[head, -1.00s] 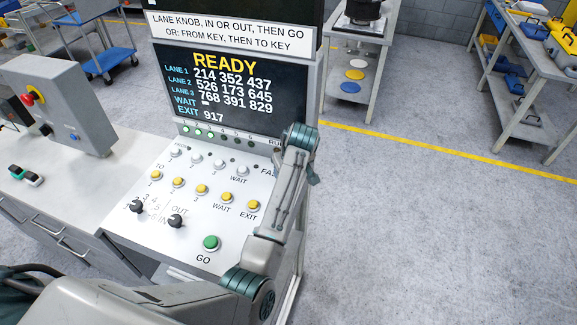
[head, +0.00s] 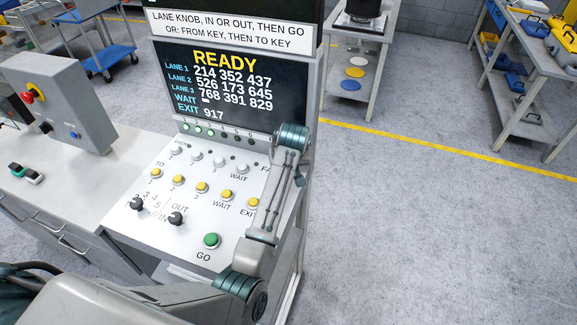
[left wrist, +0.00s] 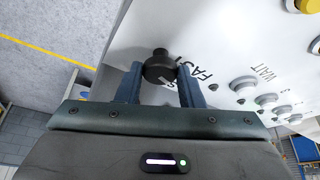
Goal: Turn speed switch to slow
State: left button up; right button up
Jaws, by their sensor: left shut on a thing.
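The speed switch (left wrist: 158,68) is a dark round knob on the white panel face, seen in the left wrist view beside the printed word FAST. A second word under it is mostly hidden by a finger. My left gripper (left wrist: 160,74) has one finger on each side of this knob and is shut on it. In the head view my left arm crosses the panel's right side and hides the switch and the gripper's fingers. My right gripper is in neither view.
The panel (head: 150,220) carries yellow buttons (head: 178,180), white buttons, two black knobs (head: 176,218) and a green GO button (head: 211,240). The screen (head: 230,85) above reads READY. A grey box with a red button (head: 27,97) stands left. Open floor lies right.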

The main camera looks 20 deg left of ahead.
pick_arm(q)
jog(key=m, duration=0.2)
jog(key=m+h, duration=0.1)
jog(key=m, duration=0.1)
jog(key=m+h, duration=0.1)
jog(key=m, duration=0.1)
jog(key=shift+a+t, duration=0.3)
jog(key=shift+m+h, duration=0.7)
jog(key=shift+m, duration=0.6)
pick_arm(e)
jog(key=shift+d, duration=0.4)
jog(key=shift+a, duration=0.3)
pick_arm(q)
jog(key=o, duration=1)
jog(key=shift+w, duration=0.1)
jog(key=shift+c, duration=0.2)
jog(key=b+v, duration=0.3)
jog(key=v, duration=0.7)
jog(key=shift+r+b, duration=0.35)
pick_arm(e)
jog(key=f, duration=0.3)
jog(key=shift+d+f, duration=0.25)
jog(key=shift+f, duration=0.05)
pick_arm(q)
jog(key=shift+a+f, duration=0.1)
jog(key=shift+a, duration=0.05)
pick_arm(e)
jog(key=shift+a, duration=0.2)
